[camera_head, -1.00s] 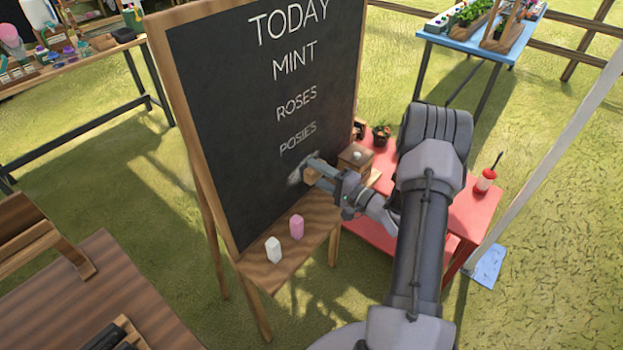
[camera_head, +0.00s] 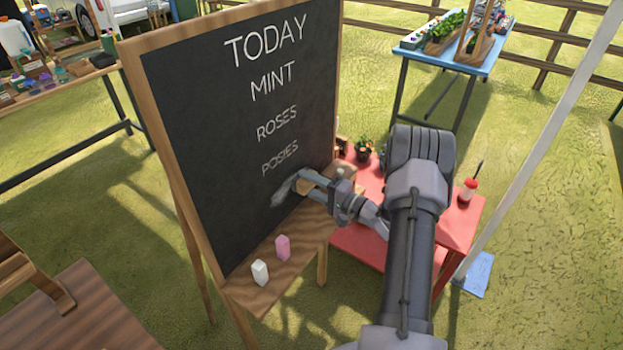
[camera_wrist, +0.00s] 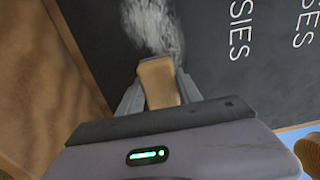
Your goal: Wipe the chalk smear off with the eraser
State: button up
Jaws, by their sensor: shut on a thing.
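The chalkboard (camera_head: 220,130) stands upright with white lettering. A pale chalk smear (camera_head: 282,191) lies low on it, below the word POSIES; it also shows in the wrist view (camera_wrist: 153,24). My gripper (camera_head: 305,184) is at the lower right of the board, just right of the smear. It is shut on the eraser (camera_wrist: 158,82), a tan block between the two fingers. The eraser's far end is right at the smear's near edge in the wrist view. I cannot tell whether it touches the board. In the head view the fingers mostly hide the eraser.
The board's wooden ledge (camera_head: 240,292) holds a white block (camera_head: 260,272) and a pink block (camera_head: 283,248). A red table (camera_head: 462,228) with a red-capped bottle (camera_head: 468,190) and a potted plant (camera_head: 364,149) stands behind my arm. A blue table (camera_head: 440,56) is farther back.

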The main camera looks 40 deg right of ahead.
aim_at(279, 198)
jog(key=shift+s+a+p, duration=0.35)
jog(key=shift+s+a, duration=0.15)
jog(key=shift+a, duration=0.9)
jog(key=shift+s+a+p, duration=0.4)
jog(key=shift+s+a, duration=0.15)
jog(key=shift+a, duration=0.85)
jog(key=shift+s+a+p, duration=0.35)
jog(key=shift+s+a, duration=0.15)
jog(key=shift+a, duration=0.9)
